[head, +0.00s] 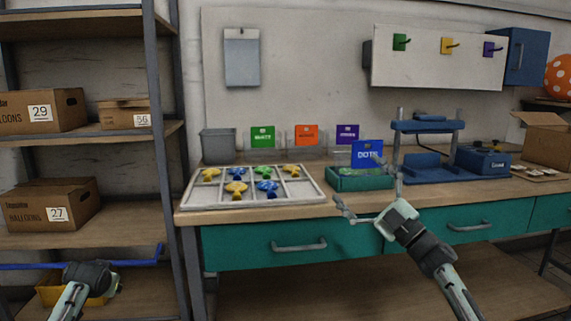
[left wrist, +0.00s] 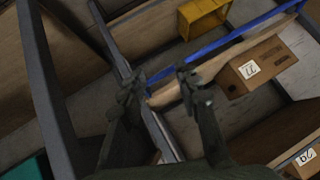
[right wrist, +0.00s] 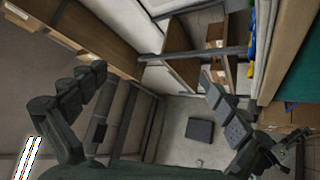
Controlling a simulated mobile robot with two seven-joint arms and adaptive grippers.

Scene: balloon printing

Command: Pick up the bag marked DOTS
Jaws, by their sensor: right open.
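The blue bag marked DOTS (head: 367,153) stands upright at the green tray (head: 345,183) on the workbench, in the head view. Whether it rests inside the tray or just behind it is hard to tell. My right gripper (head: 369,194) is open and empty in front of the tray, below the bag in the picture and apart from it. In the right wrist view its fingers (right wrist: 152,76) are spread with nothing between them, and the bag does not show. My left gripper (left wrist: 158,82) has its fingers apart and empty, low by the shelf at the left.
Green, orange and purple bags (head: 263,138) (head: 306,136) (head: 347,135) stand behind a sectioned tray (head: 322,196) of balloons. A blue press (head: 428,127) stands right of the DOTS bag. The bench front has teal drawers (head: 270,247). A shelf with cartons (head: 42,110) is left.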

